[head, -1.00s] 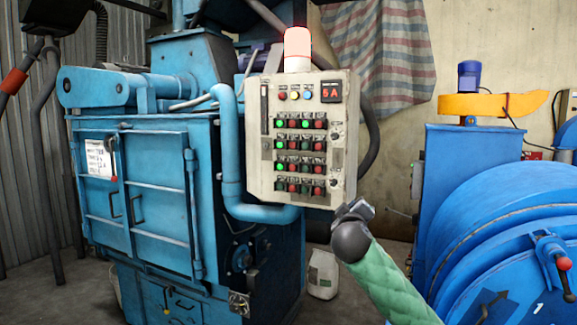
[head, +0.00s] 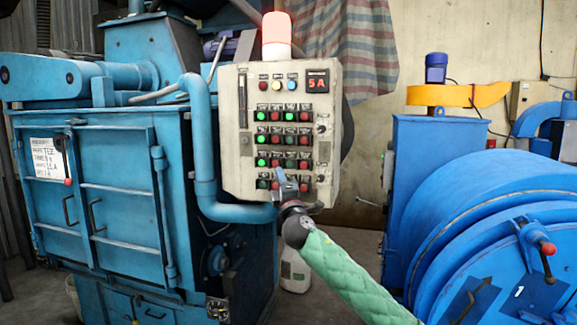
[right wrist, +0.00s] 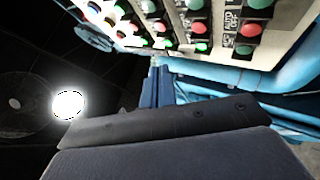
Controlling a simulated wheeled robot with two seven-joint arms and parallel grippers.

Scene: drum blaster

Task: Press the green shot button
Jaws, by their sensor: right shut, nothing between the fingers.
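The beige control panel (head: 231,170) carries rows of green and red buttons, several of the green ones lit, such as a lit green button (head: 261,162). The labels are too small in the head view to tell which green button is the shot button. My right gripper (head: 282,178) is shut and empty, in front of the panel's lower edge. It hides part of the bottom row; I cannot tell whether it touches. My left gripper is not in view.
A lit red beacon (head: 277,32) tops the panel. A thick blue pipe (head: 203,135) bends around its left side and below it. The blue machine (head: 115,135) stands at left, a large blue drum (head: 490,210) at right. A white container (head: 294,272) stands below.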

